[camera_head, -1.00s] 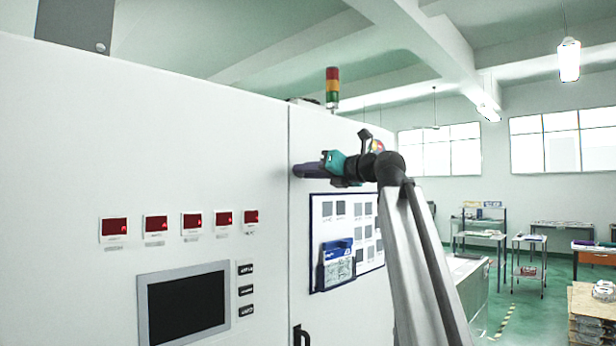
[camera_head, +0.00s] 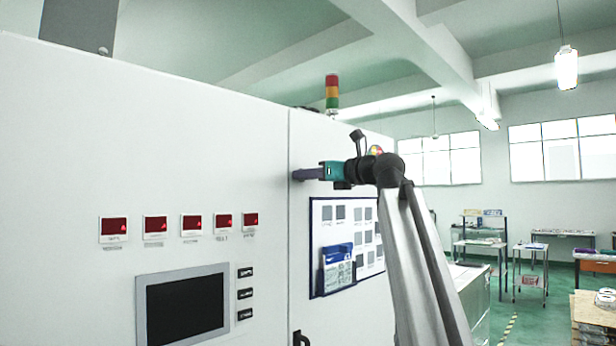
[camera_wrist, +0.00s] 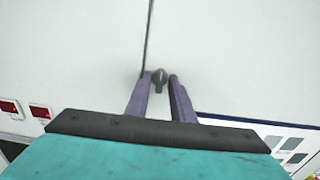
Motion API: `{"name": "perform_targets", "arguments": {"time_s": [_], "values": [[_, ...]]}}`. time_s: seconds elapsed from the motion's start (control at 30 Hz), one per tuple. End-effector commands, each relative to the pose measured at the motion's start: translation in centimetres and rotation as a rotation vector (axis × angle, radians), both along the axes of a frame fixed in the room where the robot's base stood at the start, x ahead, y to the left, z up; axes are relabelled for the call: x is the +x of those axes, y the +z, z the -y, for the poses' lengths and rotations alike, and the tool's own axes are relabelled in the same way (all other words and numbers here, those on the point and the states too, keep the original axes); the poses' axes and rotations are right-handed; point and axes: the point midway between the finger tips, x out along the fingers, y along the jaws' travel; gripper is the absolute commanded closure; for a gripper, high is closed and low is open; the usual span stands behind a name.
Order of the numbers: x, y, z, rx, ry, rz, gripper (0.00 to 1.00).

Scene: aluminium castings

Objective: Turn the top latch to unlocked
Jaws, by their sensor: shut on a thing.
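The top latch (camera_wrist: 159,77) is a small dark grey knob on the white cabinet door, just right of the door seam, in the wrist view. My gripper (camera_wrist: 160,80) has its two purple fingers on either side of the latch and is shut on it. In the head view my gripper (camera_head: 296,175) reaches the door near the seam, and the latch is hidden behind its fingers. The latch's exact angle is hard to tell because only a small part shows.
A framed notice board (camera_head: 330,215) with a blue document holder (camera_head: 337,268) hangs on the door below my gripper. A dark door handle (camera_head: 300,339) is lower down. Left are red displays (camera_head: 192,226) and a screen (camera_head: 185,306). A signal tower (camera_head: 332,91) stands on top.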

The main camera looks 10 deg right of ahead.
Motion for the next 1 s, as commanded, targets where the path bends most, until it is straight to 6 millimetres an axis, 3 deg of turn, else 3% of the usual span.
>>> {"name": "perform_targets", "arguments": {"time_s": [0.03, 0.07, 0.1, 0.57, 1.0], "values": [[0.0, -0.1, 0.0, -0.001, 0.0, 0.0, 1.0], [0.0, -0.1, 0.0, -0.001, 0.0, -0.001, 0.77], [0.0, -0.1, 0.0, -0.001, 0.0, -0.001, 0.73], [-0.5, -0.1, 0.4, 0.0, -0.001, 0.0, 0.73], [-5.1, -0.3, 3.8, 0.0, -0.002, 0.001, 0.73]]}}
